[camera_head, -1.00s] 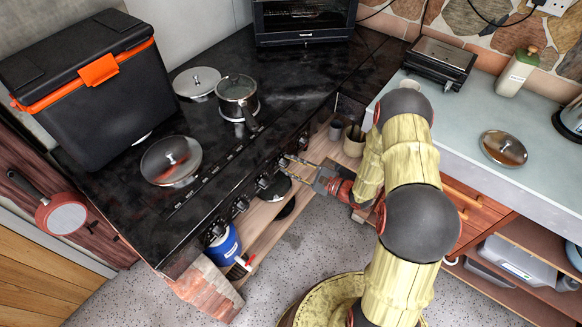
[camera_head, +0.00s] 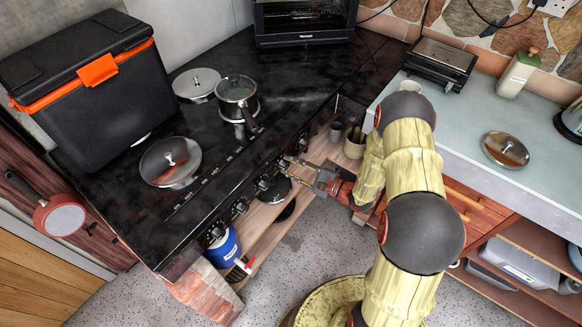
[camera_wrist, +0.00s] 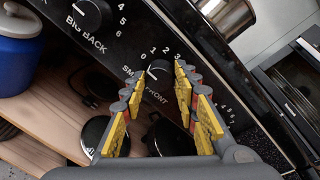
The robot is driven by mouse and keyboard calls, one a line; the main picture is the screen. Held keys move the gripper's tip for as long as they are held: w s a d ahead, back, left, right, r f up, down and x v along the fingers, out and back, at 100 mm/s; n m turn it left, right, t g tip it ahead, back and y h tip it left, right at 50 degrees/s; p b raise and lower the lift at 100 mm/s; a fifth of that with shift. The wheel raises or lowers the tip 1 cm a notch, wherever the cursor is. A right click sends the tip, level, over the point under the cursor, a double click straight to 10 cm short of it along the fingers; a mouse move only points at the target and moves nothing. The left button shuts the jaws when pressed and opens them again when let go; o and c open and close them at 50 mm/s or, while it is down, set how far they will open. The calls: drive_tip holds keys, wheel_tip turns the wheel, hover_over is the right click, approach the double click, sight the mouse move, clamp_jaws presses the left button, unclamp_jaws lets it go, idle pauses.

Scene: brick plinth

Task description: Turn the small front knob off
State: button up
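The small front knob (camera_wrist: 159,72) is a round black knob on the stove's dark front panel, in the wrist view. Its "SMALL FRONT" label and its numbers are partly covered by the fingers. My gripper (camera_wrist: 158,73) is open, with one yellow-padded finger on each side of the knob. I cannot tell whether the fingertips touch it. The knob's exact pointer direction is unclear. In the head view my gripper (camera_head: 287,163) is at the stove's front edge, and its tips largely cover the knob there.
The big back knob (camera_wrist: 91,14) is left of the small front knob in the wrist view. More knobs (camera_head: 241,206) line the stove front (camera_head: 185,240). A pot (camera_head: 236,92) and lids stand on top. A blue container (camera_head: 223,247) is on the shelf below.

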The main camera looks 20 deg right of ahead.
drive_tip(key=o, duration=0.4)
drive_tip(key=shift+c, duration=0.2)
drive_tip(key=v, duration=1.2)
